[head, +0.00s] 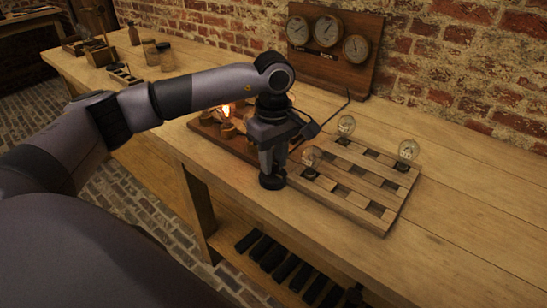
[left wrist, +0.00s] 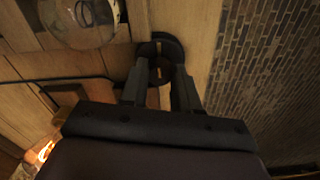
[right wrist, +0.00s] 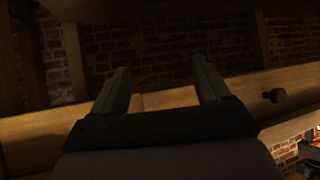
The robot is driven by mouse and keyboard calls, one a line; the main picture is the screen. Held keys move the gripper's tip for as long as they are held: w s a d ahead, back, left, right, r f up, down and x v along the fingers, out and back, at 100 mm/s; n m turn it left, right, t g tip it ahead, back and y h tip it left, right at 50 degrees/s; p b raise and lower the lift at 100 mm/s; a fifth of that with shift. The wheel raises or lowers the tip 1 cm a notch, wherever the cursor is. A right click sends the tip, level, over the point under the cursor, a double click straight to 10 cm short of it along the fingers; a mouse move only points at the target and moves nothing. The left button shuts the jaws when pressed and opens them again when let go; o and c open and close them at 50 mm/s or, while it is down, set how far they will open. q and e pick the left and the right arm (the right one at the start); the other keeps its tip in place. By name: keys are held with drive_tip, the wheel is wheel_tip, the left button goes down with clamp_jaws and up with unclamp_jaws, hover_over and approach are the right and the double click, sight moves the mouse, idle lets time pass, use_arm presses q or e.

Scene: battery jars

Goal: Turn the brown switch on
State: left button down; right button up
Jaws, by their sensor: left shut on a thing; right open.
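The switch (head: 272,182) has a round black base near the front edge of the workbench. In the left wrist view its base and brownish middle part (left wrist: 160,70) show between my fingers. My left gripper (head: 270,168) points straight down over it, shut on its middle part. The fingers hide much of the switch in the head view, and I cannot tell its setting. My right gripper (right wrist: 160,75) is open and empty in the right wrist view, facing a wooden beam and brick wall.
A slatted wooden rack (head: 355,190) with glass bulbs (head: 408,149) lies right of the switch. A brown tray (head: 205,130) with small jars and a glowing light is behind my left wrist. A gauge panel (head: 335,50) stands at the wall. The bench's right side is clear.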

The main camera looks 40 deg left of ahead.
sight(274, 162)
use_arm(q)
drive_tip(key=c, duration=0.8)
unclamp_jaws()
drive_tip(key=shift+r, duration=0.1)
wheel_tip(274, 162, up, 7)
drive_tip(key=shift+r, duration=0.1)
